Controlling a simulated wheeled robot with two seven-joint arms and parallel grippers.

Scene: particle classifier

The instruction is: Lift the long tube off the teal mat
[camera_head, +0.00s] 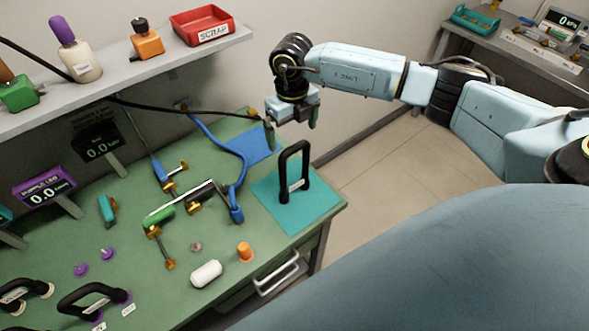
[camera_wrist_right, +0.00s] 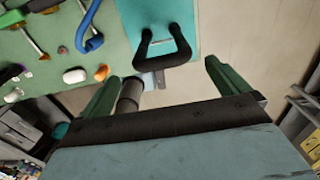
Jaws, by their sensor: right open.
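The long tube (camera_head: 284,172) is a black, bent, U-shaped piece with a small white label at its lower part. It is on the teal mat (camera_head: 318,212) at the bench's right corner. My right gripper (camera_head: 291,127) is above and behind the tube, apart from it, with its jaws open and empty. In the right wrist view, the tube (camera_wrist_right: 183,44) and the teal mat (camera_wrist_right: 135,12) lie beyond the open green fingers (camera_wrist_right: 163,78). My left gripper is in neither view.
A blue mat (camera_head: 257,146) and a blue curved tube (camera_head: 237,180) lie left of the teal mat. Brass-ended parts, an orange plug (camera_head: 245,252) and a white capsule (camera_head: 206,273) are on the green bench. A shelf with a red scrap tray (camera_head: 202,26) is above.

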